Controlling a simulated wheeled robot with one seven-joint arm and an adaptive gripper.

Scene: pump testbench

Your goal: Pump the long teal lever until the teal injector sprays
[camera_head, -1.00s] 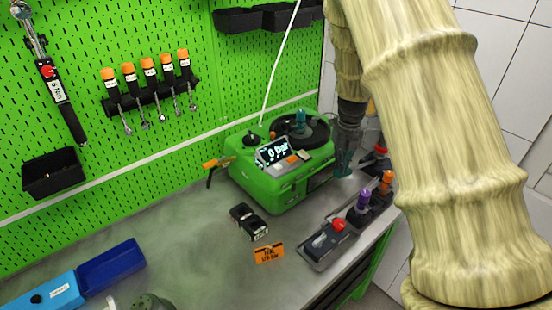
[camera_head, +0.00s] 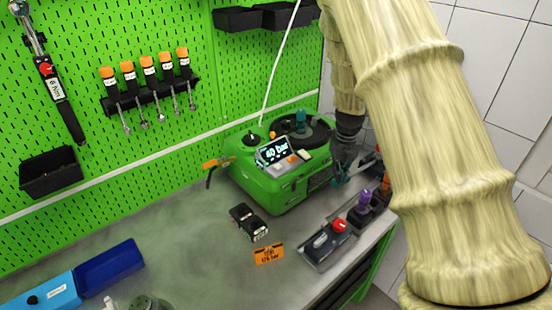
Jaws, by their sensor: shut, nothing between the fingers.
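The green pump tester (camera_head: 268,190) stands at the back of the bench. Its tilted display (camera_head: 275,150) reads 40 bar. The teal injector (camera_head: 300,118) stands upright in the round black bowl on top of the tester; I see no spray. My gripper (camera_head: 343,174) is shut at the right side of the tester, low near the bench, partly behind my arm. A small teal piece shows around the fingertips; I cannot tell whether it is the lever or part of the gripper. The long lever is not clearly visible here.
A grey tray with a red-capped injector (camera_head: 338,226) and a purple injector (camera_head: 363,200) stand at the bench's right edge. A black device (camera_head: 248,221) and an orange card (camera_head: 268,254) lie in front of the tester. The bench's middle is clear.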

